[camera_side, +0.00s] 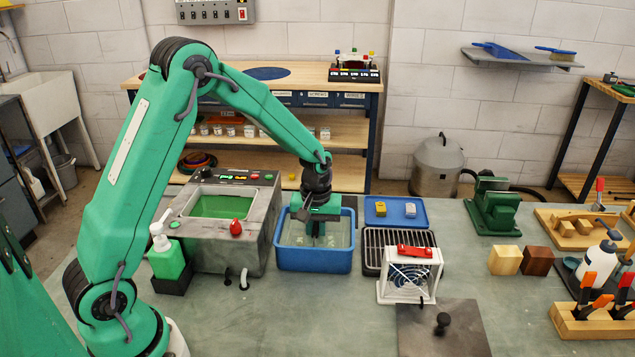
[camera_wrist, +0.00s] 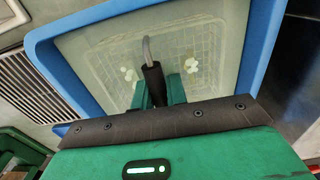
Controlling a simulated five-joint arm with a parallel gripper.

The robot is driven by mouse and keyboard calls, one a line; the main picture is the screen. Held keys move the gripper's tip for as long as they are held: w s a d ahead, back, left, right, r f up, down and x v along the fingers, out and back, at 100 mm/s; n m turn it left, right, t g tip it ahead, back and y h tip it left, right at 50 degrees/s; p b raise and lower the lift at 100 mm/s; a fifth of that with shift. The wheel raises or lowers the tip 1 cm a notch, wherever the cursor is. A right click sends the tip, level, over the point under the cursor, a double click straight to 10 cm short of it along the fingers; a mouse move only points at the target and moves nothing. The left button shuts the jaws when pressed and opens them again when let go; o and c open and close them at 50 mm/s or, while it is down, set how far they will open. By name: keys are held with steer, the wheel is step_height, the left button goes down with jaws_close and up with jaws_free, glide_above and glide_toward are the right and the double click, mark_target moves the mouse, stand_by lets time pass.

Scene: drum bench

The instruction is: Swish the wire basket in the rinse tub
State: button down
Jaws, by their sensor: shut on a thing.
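The rinse tub (camera_side: 315,261) is a blue rectangular bin of cloudy water, right of the grey machine. Its blue rim (camera_wrist: 262,50) frames most of the wrist view. My gripper (camera_side: 318,228) points down into the tub. In the wrist view my gripper (camera_wrist: 160,92) is shut on the dark grip of a bent metal handle. The wire basket (camera_wrist: 185,48) shows as a pale grid under the water, below that handle. Small white patches of foam float on both sides of the handle. In the side view the basket is mostly hidden by my gripper and the tub wall.
A grey machine with a tank of green liquid (camera_side: 220,207) stands left of the tub. A black drain rack (camera_side: 372,250) and a white fan (camera_side: 410,276) stand to the right. A blue tray (camera_side: 396,212) with two small blocks lies behind the rack. The front bench is mostly clear.

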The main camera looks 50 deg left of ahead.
steer(key=shift+r, duration=0.15)
steer(key=shift+r, duration=1)
steer(key=shift+f, duration=0.1)
steer(key=shift+f, duration=1.05)
steer(key=shift+r, duration=0.15)
steer(key=shift+r, duration=1)
steer(key=shift+f, duration=0.1)
steer(key=shift+f, duration=1.05)
steer(key=shift+r, duration=0.2)
